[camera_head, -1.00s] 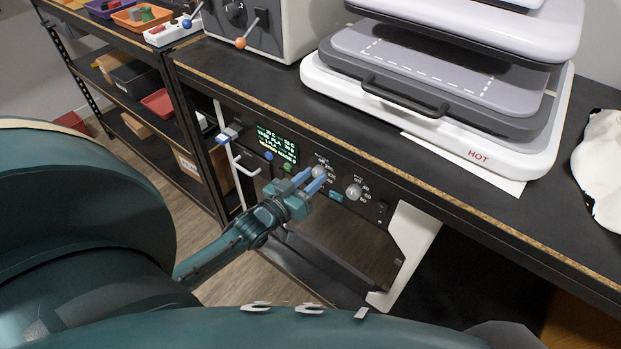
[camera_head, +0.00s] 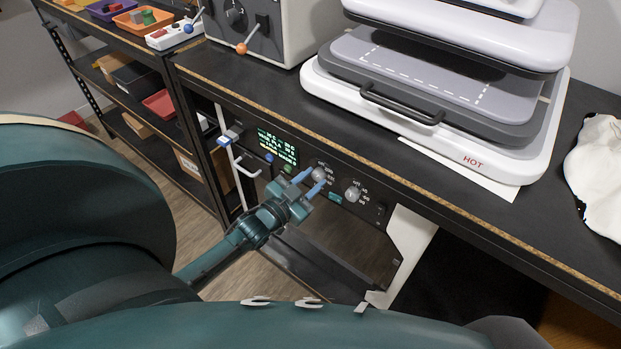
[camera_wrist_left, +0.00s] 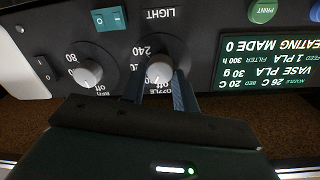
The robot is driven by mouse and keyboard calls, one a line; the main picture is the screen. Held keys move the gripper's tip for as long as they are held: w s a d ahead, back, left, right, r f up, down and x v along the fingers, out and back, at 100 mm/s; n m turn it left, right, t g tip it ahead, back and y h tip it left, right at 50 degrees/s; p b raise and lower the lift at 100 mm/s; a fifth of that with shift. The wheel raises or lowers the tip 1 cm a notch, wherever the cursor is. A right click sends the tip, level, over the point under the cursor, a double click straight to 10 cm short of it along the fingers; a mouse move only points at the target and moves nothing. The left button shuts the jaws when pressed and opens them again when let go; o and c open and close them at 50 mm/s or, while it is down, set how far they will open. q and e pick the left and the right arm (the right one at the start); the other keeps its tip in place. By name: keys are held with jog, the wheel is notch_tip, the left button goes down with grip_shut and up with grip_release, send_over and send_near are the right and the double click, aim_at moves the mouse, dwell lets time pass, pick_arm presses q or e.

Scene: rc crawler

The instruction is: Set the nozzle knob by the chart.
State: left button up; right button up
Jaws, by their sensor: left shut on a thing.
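The nozzle knob (camera_head: 319,174) is a pale round knob on the dark control panel under the bench. In the left wrist view, upside down, the nozzle knob (camera_wrist_left: 160,70) sits between the two fingers of my left gripper (camera_wrist_left: 159,88), which is shut on it. Numbers such as 240 and "off" ring it; its exact setting is hard to read. In the head view my left gripper (camera_head: 311,178) reaches the panel from the lower left. I see no chart that I can identify. My right gripper is not in view.
A second knob (camera_wrist_left: 88,72) is beside the nozzle knob, with a teal light switch (camera_wrist_left: 110,18) close by. A lit display (camera_wrist_left: 268,62) reads "VASE PLA 30 g". A heat press (camera_head: 430,100) marked HOT stands on the bench (camera_head: 250,85) above.

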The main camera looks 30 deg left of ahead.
pick_arm(q)
jog(key=shift+m, duration=1.3)
jog(key=o, duration=1)
jog(key=shift+c, duration=0.2)
jog(key=s+a, duration=0.1)
jog(key=s, duration=1.2)
jog(key=shift+a+r+p, duration=0.2)
jog(key=shift+r+p, duration=0.05)
jog(key=shift+p, duration=0.15)
jog(key=shift+s, duration=0.1)
